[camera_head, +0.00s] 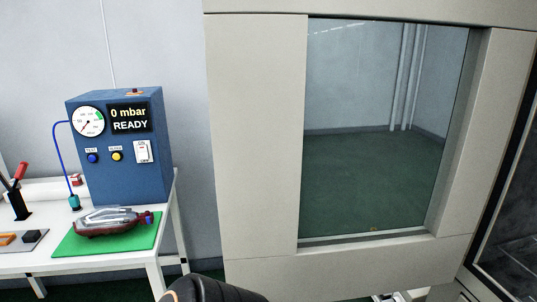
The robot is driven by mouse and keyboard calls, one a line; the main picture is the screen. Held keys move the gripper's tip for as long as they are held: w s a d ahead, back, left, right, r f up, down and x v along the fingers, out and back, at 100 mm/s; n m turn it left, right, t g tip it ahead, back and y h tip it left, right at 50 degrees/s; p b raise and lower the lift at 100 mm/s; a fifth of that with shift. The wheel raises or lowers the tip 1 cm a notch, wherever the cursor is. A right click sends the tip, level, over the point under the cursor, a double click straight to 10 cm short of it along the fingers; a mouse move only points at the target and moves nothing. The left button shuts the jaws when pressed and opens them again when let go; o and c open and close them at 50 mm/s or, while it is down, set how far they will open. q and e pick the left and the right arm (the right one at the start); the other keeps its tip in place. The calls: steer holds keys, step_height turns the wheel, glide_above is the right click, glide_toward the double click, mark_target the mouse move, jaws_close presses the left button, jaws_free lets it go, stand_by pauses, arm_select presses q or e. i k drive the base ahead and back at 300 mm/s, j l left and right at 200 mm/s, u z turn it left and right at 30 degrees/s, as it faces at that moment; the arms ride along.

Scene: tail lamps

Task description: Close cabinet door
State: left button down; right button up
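A large beige cabinet door (255,140) with a glass pane (365,150) fills the middle and right of the head view. The room's wall, pipes and green floor show in the pane. A dark panel in a beige frame (508,235) shows at the right edge, beside the door; I cannot tell how far the door stands from shut. No handle is clearly visible. A black, rounded link of my arm (215,291) shows at the bottom, in front of the door's lower left. Neither gripper can be made out.
A white table (95,262) stands at the left. It bears a blue gauge box (125,180) reading "0 mbar READY", and a tail lamp (112,221) on a green mat (75,243). A small pale object at the bottom, right of centre, is cut off and unclear.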

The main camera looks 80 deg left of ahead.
mark_target(256, 50)
steer(key=k+j+u, duration=0.2)
steer(key=u, duration=0.15)
steer(key=k+j+u, duration=0.15)
steer(key=j+u, duration=0.2)
steer(key=j, duration=0.05)
